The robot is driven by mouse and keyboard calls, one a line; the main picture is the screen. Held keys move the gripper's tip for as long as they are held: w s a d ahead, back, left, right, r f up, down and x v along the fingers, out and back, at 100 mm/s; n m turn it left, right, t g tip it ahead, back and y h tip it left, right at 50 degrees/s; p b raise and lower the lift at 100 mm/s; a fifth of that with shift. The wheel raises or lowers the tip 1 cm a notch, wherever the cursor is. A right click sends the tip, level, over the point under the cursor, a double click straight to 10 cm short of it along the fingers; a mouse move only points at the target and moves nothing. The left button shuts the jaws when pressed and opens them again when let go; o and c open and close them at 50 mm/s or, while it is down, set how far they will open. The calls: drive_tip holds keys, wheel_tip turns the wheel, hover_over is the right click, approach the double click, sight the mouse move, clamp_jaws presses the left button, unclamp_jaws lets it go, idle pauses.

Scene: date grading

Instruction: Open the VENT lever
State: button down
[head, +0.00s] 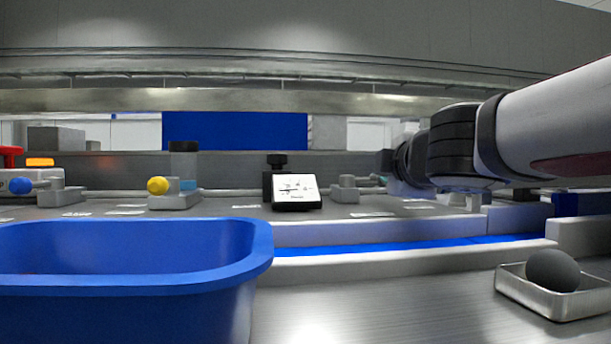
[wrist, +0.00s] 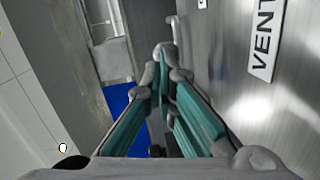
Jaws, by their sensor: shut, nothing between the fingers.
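The white VENT label (wrist: 266,40) lies on the grey metal surface at the upper right of the wrist view. My gripper (wrist: 162,56) is shut and empty, its teal-padded fingers meeting at the tips. A thin pale rod (wrist: 174,29) shows just beyond the fingertips; I cannot tell whether they touch it or whether it is the VENT lever. In the head view a grey lever block (head: 347,190) stands right of the gauge, with my gripper (head: 379,180) close on its right. My arm and gripper hide much of that area, so the lever's position is unclear.
A blue bin (head: 210,284) fills the front left. A yellow-knobbed lever (head: 157,186) and a blue-knobbed lever (head: 20,186) stand on the rear deck, with a white gauge (head: 297,191) between the yellow one and my gripper. A metal tray (head: 533,300) holds a dark ball (head: 552,270) at front right.

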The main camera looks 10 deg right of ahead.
drive_tip(key=shift+s, duration=0.1)
idle(0.3)
drive_tip(key=v, duration=1.2)
